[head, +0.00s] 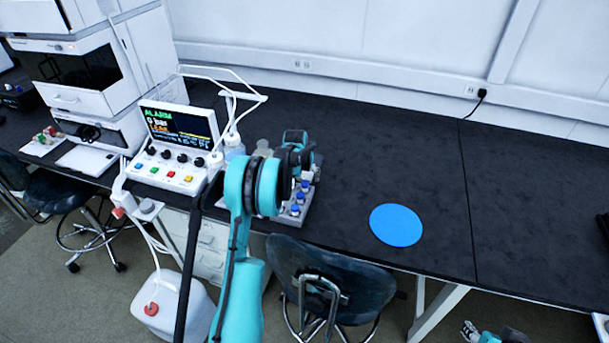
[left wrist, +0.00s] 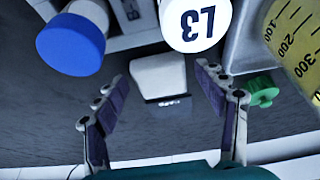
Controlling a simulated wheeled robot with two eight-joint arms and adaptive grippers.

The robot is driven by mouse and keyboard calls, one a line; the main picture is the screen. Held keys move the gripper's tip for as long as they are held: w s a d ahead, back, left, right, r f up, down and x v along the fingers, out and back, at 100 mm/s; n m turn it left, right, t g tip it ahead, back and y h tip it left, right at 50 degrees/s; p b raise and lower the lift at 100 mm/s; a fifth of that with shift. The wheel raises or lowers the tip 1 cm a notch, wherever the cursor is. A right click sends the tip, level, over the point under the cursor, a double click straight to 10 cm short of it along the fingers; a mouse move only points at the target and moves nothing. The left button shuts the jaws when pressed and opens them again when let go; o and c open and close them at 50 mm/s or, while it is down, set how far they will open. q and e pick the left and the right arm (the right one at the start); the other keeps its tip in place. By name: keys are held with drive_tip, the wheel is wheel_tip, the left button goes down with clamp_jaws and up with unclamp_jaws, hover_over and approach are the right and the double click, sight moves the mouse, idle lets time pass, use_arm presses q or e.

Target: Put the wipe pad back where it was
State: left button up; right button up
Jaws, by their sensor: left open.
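I cannot surely pick out the wipe pad. A pale block with a dark lower edge and small marks (left wrist: 158,76) shows between and beyond my left fingers in the left wrist view; whether it is the pad I cannot tell. My left gripper (left wrist: 160,92) is open, with no contact on the block visible. In the head view my left gripper (head: 300,155) is over the bench behind the rack of blue-capped vials (head: 297,210), partly hidden by my arm. What seems to be my right gripper (head: 472,330) is small at the bottom edge, its fingers unclear.
A blue round mat (head: 396,225) lies bare on the black bench (head: 400,140). The alarm instrument (head: 178,150) stands left of my arm. A blue cap (left wrist: 70,45), a white L3 cap (left wrist: 195,22) and a graduated bottle (left wrist: 295,45) crowd the wrist view. The right bench is mostly clear.

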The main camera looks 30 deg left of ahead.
use_arm(q)
drive_tip(key=p+v, duration=0.3)
drive_tip(key=v, duration=0.9)
drive_tip(key=shift+p, duration=0.3)
drive_tip(key=shift+s, duration=0.1)
